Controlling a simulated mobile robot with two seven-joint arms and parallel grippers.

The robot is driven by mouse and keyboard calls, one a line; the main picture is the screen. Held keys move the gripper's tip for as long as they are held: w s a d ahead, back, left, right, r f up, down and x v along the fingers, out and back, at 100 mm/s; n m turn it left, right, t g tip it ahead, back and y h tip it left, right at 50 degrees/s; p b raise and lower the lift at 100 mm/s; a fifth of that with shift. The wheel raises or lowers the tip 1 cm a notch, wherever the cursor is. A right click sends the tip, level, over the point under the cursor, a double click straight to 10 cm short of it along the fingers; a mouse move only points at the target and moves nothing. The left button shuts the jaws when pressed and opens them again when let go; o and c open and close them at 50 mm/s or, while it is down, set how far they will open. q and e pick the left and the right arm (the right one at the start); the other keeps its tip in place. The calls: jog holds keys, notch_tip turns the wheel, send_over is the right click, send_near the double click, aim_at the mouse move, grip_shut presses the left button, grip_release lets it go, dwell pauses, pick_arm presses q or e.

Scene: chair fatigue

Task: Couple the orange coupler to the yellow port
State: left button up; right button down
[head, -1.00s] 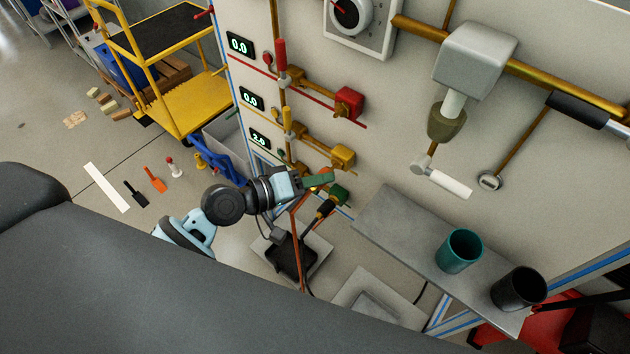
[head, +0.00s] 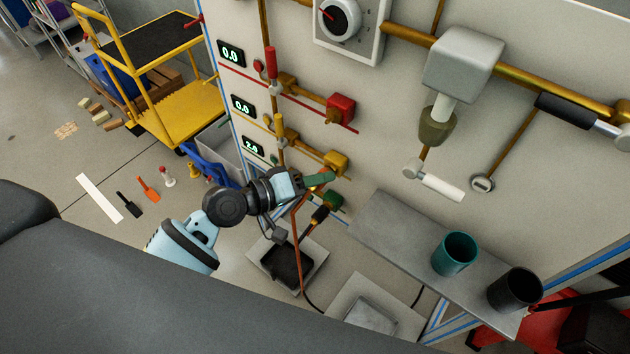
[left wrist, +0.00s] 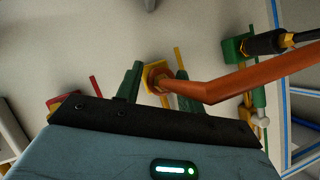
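My left gripper (head: 318,181) has green fingers and is at the wall panel, just below and left of the yellow port (head: 337,161). In the left wrist view, the orange coupler (left wrist: 160,80) lies between the two green fingers (left wrist: 158,86), and they appear shut on it. Its orange hose bends away to the right across one finger. The yellow port (left wrist: 153,70) shows directly behind the coupler, in line with it. I cannot tell whether coupler and port touch. In the head view the fingers hide most of the coupler. My right gripper is not in view.
A green port (head: 334,200) with a black-bodied connector sits just below. A red port (head: 341,107) is above. A grey shelf (head: 390,235) with a teal cup (head: 455,253) and a black cup (head: 515,289) stands to the right. A black tray (head: 286,264) lies below.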

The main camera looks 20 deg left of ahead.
pick_arm(q)
jog(key=shift+o, duration=1.2)
jog(key=v, duration=0.8)
jog(key=shift+b, duration=0.4)
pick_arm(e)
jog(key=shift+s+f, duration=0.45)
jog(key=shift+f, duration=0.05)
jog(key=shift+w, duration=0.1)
